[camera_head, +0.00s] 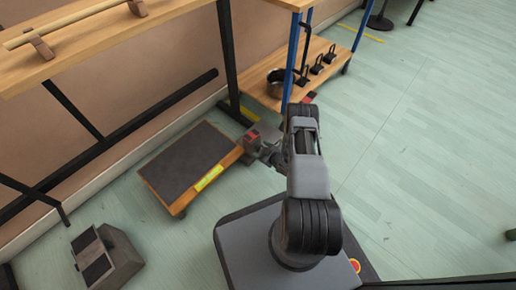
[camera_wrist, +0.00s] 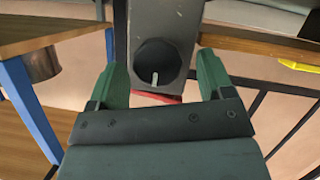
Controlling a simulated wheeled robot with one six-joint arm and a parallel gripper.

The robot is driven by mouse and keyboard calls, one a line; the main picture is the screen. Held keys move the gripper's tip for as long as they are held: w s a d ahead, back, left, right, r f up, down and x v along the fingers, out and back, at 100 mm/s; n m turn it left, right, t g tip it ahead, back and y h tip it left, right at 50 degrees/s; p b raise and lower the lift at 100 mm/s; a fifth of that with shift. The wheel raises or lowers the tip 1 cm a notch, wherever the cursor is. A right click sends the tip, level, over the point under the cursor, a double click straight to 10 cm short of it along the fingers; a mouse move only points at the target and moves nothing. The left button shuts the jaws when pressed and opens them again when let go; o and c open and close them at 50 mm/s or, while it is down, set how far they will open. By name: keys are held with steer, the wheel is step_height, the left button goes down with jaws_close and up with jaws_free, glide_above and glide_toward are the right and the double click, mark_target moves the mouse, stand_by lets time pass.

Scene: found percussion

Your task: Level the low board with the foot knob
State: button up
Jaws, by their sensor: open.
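The low board (camera_head: 187,158) has a dark top and wooden edges and sits near the floor by the wall. A yellow-green strip (camera_head: 208,178) lies on its front edge. A round dark knob (camera_wrist: 158,58) with a white mark shows in the wrist view, on a grey plate (camera_wrist: 165,18). A red part (camera_head: 251,134) shows at the board's right corner, where my gripper (camera_head: 268,151) is. In the wrist view my gripper (camera_wrist: 163,72) is open, with one green finger on either side of the knob. I cannot tell whether they touch it.
A wooden rack shelf (camera_head: 300,73) with a pot (camera_head: 278,82) and several dark weights stands behind my arm, with a blue post (camera_head: 291,62) close by. A grey block (camera_head: 108,258) lies at the lower left.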

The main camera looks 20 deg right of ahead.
steer(key=shift+w+f, duration=0.15)
steer(key=shift+w, duration=0.3)
steer(key=shift+c, duration=0.2)
steer(key=c, duration=0.9)
